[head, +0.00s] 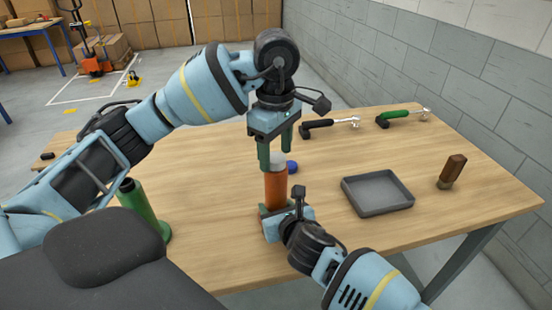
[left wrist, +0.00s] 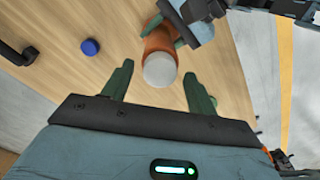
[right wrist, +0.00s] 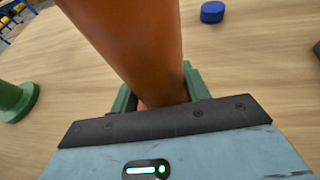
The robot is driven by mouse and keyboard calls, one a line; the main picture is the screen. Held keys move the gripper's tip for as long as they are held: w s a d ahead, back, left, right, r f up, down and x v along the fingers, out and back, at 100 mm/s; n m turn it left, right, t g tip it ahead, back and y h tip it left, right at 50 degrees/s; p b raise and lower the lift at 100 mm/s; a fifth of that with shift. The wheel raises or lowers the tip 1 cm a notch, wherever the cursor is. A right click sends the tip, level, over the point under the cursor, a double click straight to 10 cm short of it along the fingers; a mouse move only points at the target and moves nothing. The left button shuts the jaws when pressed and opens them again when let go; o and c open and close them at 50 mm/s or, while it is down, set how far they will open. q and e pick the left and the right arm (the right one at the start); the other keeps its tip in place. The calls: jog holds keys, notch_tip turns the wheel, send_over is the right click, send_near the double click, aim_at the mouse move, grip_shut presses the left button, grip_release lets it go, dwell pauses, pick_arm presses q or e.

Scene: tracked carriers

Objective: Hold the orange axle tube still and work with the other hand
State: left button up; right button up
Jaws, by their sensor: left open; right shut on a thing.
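The orange axle tube (head: 276,188) stands upright on the table with a pale grey-white cap (head: 277,159) on its top end. My right gripper (head: 270,208) is shut on the tube low down; the right wrist view shows the tube (right wrist: 135,45) between its fingers (right wrist: 160,90). My left gripper (head: 276,160) points down over the tube's top, its fingers apart on either side of the cap. In the left wrist view the cap (left wrist: 160,70) lies between the open left fingers (left wrist: 160,85). Whether those fingers touch it I cannot tell.
A blue cap (head: 292,167) lies just behind the tube. A grey tray (head: 378,208) is to the right, with a brown-handled tool (head: 452,172) beyond it. Black-handled (head: 330,125) and green-handled (head: 402,117) ratchets lie at the back. A green tube (head: 143,208) stands left.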

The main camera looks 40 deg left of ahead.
pick_arm(q)
jog(key=n, duration=0.9)
jog(key=shift+n, duration=0.4)
jog(key=c, duration=0.8)
jog(key=m, duration=0.7)
jog(key=shift+m, duration=1.4)
